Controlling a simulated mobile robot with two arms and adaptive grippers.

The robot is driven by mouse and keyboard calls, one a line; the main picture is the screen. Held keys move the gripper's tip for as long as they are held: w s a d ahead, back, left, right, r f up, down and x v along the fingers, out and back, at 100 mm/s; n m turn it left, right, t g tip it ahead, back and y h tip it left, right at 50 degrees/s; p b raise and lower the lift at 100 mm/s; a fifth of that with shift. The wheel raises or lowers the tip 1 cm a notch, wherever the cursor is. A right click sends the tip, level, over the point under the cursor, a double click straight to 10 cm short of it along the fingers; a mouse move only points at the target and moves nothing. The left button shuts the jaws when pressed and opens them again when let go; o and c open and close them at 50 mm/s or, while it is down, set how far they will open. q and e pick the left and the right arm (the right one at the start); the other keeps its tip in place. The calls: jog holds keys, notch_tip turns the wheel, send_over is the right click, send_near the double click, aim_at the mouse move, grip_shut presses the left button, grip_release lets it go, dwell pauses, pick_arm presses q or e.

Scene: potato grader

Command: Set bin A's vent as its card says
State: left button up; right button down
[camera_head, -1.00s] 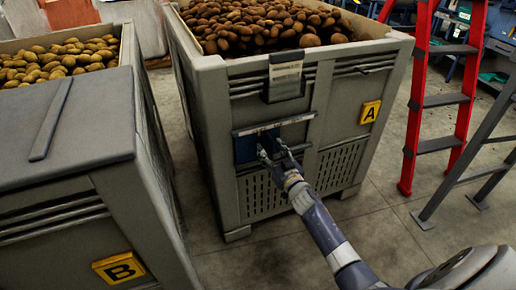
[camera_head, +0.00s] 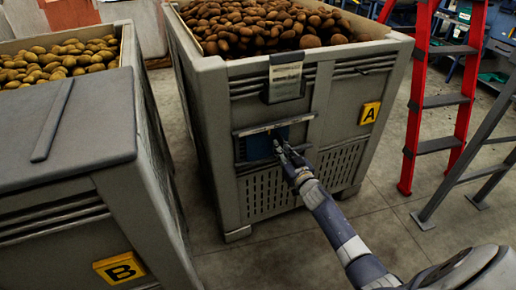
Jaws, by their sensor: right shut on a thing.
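Bin A (camera_head: 218,160) is a grey crate with a yellow plate marked A (camera_head: 369,113) on its front. A card in a dark holder (camera_head: 285,78) hangs at the front's upper rim; its writing is too small to read. Below it is the vent with a blue sliding plate (camera_head: 259,146) under a pale rail (camera_head: 262,129). My right gripper (camera_head: 279,148) is at the right part of the blue plate, shut on it or on a grip of it; the fingers hide the exact contact. My left gripper is not in view.
Bin A is full of brown potatoes (camera_head: 262,27). Bin B (camera_head: 75,120), with paler potatoes, stands close at the left, a narrow floor gap between them. A red ladder (camera_head: 416,120) and a grey metal frame (camera_head: 470,160) stand right. Floor in front is clear.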

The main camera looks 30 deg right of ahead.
aim_at(285, 139)
jog(key=shift+s+d, duration=0.2)
jog(key=shift+d, duration=1.6)
jog(key=c, duration=1)
grip_release()
jog(key=shift+a, duration=0.1)
